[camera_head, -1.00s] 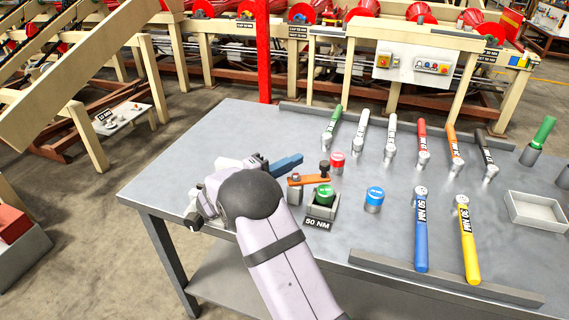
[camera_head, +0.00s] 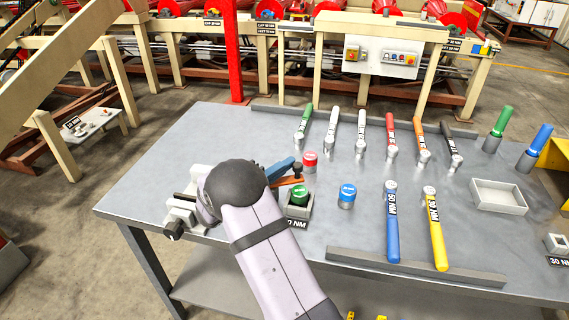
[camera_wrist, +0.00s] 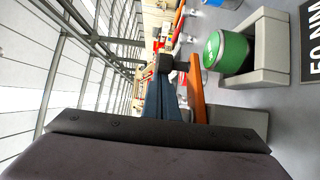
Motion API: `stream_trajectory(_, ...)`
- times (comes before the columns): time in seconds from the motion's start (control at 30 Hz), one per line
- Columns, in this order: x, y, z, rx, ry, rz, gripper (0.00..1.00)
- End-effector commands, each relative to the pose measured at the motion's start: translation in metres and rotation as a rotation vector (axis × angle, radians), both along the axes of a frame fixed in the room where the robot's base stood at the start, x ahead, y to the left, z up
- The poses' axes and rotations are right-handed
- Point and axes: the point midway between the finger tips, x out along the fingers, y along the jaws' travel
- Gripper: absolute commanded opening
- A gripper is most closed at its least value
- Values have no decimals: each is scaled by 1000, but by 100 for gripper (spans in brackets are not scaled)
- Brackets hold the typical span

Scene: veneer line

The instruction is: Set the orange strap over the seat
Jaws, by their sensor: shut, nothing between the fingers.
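The orange strap (camera_head: 289,181) lies just behind the seat, not over it. It carries an upright black knob (camera_head: 297,167) at its right end. The seat is a grey open-fronted block (camera_head: 301,212) holding a green-topped piece (camera_head: 300,194). My gripper (camera_head: 284,166) is shut and empty, its blue fingers close by the knob and strap. In the wrist view my gripper (camera_wrist: 163,92) points at the black knob (camera_wrist: 166,63); the orange strap (camera_wrist: 197,90) runs alongside, and the green-topped piece (camera_wrist: 226,52) is to the right. Whether the fingers touch the knob is unclear. My arm hides the strap's left end.
A red-topped piece (camera_head: 310,161) stands just behind the strap, and a blue-topped piece (camera_head: 347,195) right of the seat. Several coloured wrenches and a grey tray (camera_head: 499,197) lie farther right. The back left tabletop (camera_head: 210,130) is clear.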

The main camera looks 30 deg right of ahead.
Motion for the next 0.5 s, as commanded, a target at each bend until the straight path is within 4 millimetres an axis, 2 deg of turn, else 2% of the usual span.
stream_trajectory(0.33, 0, 0, -2, 1, -3, -19, 0)
stream_trajectory(0.5, -3, 1, -5, 1, -4, -84, 0)
